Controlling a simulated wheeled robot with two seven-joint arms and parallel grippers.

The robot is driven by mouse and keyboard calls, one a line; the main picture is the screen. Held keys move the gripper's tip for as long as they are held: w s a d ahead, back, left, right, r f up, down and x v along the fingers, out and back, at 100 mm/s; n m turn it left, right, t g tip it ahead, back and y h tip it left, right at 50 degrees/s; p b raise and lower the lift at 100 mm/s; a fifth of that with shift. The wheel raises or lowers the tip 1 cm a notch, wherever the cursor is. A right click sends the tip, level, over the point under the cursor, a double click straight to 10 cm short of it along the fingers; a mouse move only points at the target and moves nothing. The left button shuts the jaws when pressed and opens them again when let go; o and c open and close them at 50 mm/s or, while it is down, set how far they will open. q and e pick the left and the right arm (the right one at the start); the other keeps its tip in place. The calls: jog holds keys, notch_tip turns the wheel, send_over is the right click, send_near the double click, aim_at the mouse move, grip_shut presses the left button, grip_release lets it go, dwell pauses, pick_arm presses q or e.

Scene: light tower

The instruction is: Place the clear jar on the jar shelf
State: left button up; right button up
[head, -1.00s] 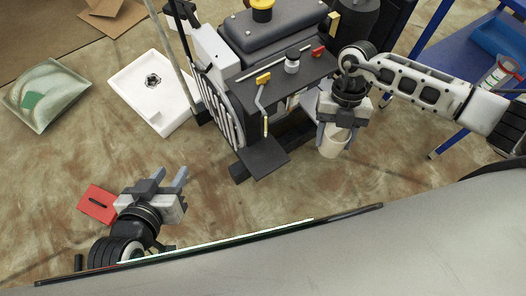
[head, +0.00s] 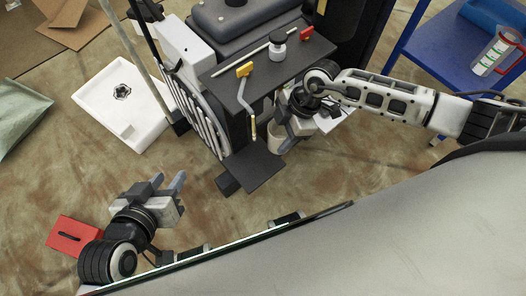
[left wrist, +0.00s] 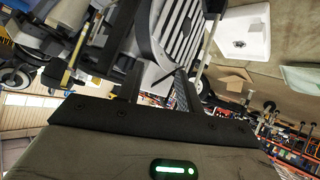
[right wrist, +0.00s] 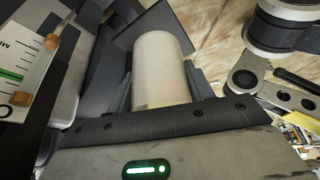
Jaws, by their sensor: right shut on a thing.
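A pale, cream-looking cylindrical jar (right wrist: 160,70) is between the fingers of my right gripper (right wrist: 163,98), which is shut on it. I cannot tell from its colour whether it is the clear jar. In the head view the jar (head: 279,143) hangs under my right gripper (head: 290,133), just right of the machine's low dark plate (head: 257,166). A small jar with a dark lid (head: 278,44) stands on the machine's upper dark shelf (head: 262,76). I cannot tell which surface is the jar shelf. My left gripper (head: 168,184) is open and empty, left of the machine.
A yellow-handled lever (head: 246,82) and a red block (head: 306,33) are at the upper shelf. A white basin (head: 100,105) and a red box (head: 71,236) lie at left. A blue table (head: 440,45) with a measuring jug (head: 494,54) stands at right. Floor before the machine is clear.

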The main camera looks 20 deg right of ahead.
jog(key=a+f+b, duration=0.1)
jog(key=f, duration=0.1)
jog(key=w+a+f, duration=0.1)
jog(key=a+f, duration=0.1)
jog(key=f, duration=0.1)
jog(key=shift+a+b, duration=0.2)
jog(key=shift+b, duration=0.15)
jog(key=shift+d+b+x, duration=0.2)
jog(key=shift+b+x, duration=0.45)
jog(key=shift+x, duration=0.5)
jog(key=shift+w+f, duration=0.15)
jog(key=shift+f, duration=0.6)
jog(key=shift+r, duration=0.1)
pick_arm(q)
jog(key=r+t, duration=0.1)
jog(key=d+r+t+h, duration=0.1)
jog(key=shift+w+d+r, duration=0.15)
jog(key=shift+d+r, duration=0.05)
jog(key=shift+r, duration=0.15)
pick_arm(e)
jog(key=o, duration=1)
pick_arm(q)
jog(key=shift+a+f, duration=0.1)
